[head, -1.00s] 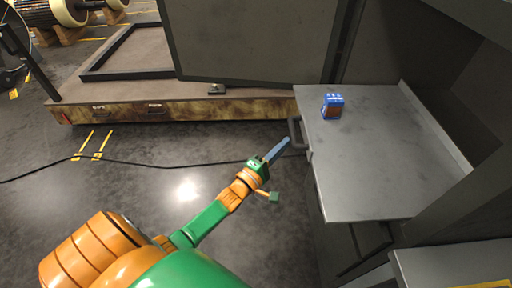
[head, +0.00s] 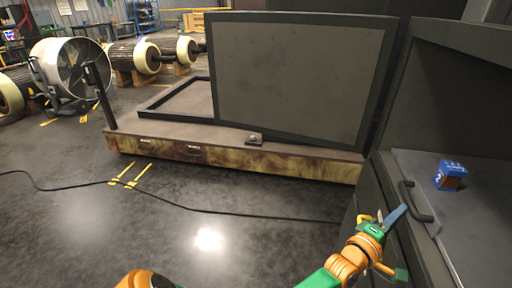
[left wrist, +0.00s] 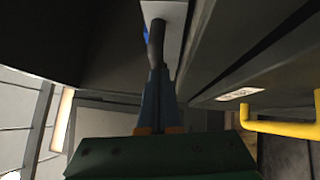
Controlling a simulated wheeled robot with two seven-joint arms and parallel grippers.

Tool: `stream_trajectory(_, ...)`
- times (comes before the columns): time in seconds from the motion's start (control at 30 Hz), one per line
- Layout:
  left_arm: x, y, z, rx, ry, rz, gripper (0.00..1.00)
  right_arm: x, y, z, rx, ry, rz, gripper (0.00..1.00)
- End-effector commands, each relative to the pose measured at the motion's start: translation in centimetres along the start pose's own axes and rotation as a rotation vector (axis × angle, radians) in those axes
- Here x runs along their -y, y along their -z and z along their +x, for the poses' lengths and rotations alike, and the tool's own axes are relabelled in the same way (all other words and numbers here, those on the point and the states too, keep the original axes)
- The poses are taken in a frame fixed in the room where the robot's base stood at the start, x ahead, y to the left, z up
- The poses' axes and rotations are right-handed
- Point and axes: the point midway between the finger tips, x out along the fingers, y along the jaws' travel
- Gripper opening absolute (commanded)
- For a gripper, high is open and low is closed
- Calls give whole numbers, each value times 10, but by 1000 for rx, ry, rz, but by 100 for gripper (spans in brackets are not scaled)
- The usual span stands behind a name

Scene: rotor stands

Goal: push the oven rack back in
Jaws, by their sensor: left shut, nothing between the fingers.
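The oven rack (head: 462,221) is a flat grey metal sheet at the right of the head view, sticking out at the front of the dark oven (head: 455,110). A dark bar handle (head: 417,202) is on its front edge. My left gripper (head: 395,217) is shut and empty, its blue-grey fingers pointing at the handle, at or very near it. In the left wrist view the shut fingers (left wrist: 158,95) line up with the dark handle (left wrist: 156,45), with a bit of the grey rack beyond. Whether they touch is unclear. My right gripper is out of view.
A black cable (head: 200,211) crosses the floor. A yellow bar (left wrist: 280,126) shows in the left wrist view.

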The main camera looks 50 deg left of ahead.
Motion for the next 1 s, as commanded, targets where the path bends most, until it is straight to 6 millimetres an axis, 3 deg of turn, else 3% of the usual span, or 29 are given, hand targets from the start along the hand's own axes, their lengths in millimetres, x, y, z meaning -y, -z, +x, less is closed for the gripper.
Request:
stream_trajectory(0.3, 3, -10, 10, 0, 0, 0, 0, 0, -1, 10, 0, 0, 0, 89)
stream_trajectory(1.0, 1, -11, 10, 1, -7, -1, 0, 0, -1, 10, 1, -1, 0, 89)
